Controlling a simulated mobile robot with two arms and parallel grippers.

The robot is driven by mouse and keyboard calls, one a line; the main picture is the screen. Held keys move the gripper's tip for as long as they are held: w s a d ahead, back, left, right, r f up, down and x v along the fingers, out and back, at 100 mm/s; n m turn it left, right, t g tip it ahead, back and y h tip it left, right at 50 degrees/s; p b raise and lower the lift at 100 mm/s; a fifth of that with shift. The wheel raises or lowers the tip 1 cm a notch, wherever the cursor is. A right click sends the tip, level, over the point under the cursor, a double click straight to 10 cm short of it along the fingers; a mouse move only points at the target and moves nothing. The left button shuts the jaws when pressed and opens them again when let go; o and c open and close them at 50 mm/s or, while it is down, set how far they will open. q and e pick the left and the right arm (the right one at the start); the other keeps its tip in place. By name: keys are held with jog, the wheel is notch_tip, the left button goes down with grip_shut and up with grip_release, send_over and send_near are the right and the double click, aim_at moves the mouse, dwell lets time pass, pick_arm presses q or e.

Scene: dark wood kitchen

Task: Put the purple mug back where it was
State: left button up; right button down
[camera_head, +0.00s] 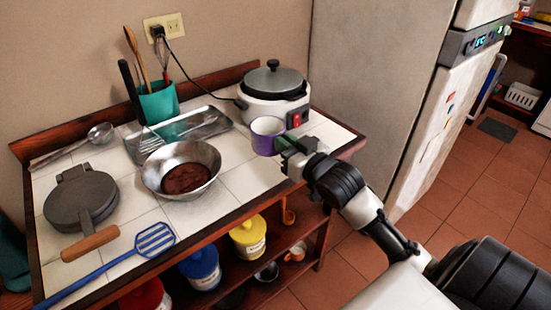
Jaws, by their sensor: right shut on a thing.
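The purple mug (264,141) with a pale inside is near the right end of the tiled counter, in front of the rice cooker. My right gripper (284,144) reaches in from the right and is shut on the mug at its right side. The mug looks upright; I cannot tell whether its base touches the counter. My left gripper does not show.
The rice cooker (273,106) stands just behind the mug. A metal bowl with brown contents (208,154) is to its left, and a metal tray (221,119) lies behind that bowl. A blue slotted spatula (155,240) crosses the front edge. White tiles (240,181) are bare in front of the mug.

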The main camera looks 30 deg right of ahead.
jog(key=shift+w+a+f, duration=0.3)
jog(key=shift+w+f, duration=0.1)
jog(key=shift+w, duration=0.2)
jog(key=shift+w+a+f, duration=0.3)
jog(key=shift+w+f, duration=0.1)
jog(key=shift+w, duration=0.15)
jog(key=shift+f, duration=1.95)
jog(key=shift+f, duration=0.1)
jog(key=c, duration=1.2)
grip_release()
jog(key=shift+s, duration=0.25)
jog(key=s, duration=0.7)
jog(key=s+d+b, duration=0.1)
jog(key=s, duration=0.3)
jog(key=shift+s, duration=0.3)
